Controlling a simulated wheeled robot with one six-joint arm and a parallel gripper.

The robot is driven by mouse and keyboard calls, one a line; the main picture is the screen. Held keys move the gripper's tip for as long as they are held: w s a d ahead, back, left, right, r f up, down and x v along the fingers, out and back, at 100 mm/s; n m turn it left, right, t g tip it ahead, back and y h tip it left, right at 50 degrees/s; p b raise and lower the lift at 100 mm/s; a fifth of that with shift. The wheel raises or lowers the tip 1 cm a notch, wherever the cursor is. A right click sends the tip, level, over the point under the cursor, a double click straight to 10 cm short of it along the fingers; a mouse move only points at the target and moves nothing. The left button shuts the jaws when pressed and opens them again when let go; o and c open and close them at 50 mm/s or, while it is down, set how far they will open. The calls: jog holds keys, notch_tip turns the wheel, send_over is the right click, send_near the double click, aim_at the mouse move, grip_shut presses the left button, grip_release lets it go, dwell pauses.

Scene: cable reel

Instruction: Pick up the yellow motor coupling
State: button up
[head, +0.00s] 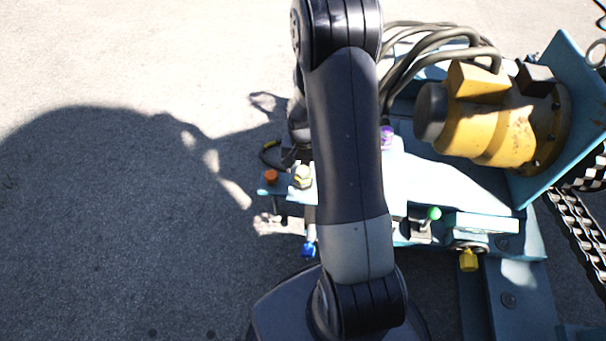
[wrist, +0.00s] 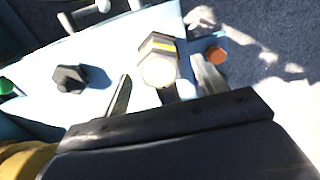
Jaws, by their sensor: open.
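The yellow motor coupling, a hexagonal metal fitting with a yellow band, stands on the pale blue plate in the wrist view (wrist: 158,60). It also shows in the head view (head: 303,177), just left of my arm. My gripper (wrist: 162,68) is open, with one finger on either side of the coupling's near end in the picture. I cannot tell whether either finger touches it. In the head view my gripper (head: 291,160) is dark and partly hidden behind my arm.
An orange cap (wrist: 215,54) sits close right of the coupling, and a black knob (wrist: 70,78) stands to the left. A large yellow motor (head: 490,125) and grey hoses (head: 440,45) lie to the right. Open pavement (head: 150,60) is at left.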

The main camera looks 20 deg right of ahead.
notch_tip(320, 180, down, 3)
jog(key=shift+r, duration=0.1)
jog(key=c, duration=1.2)
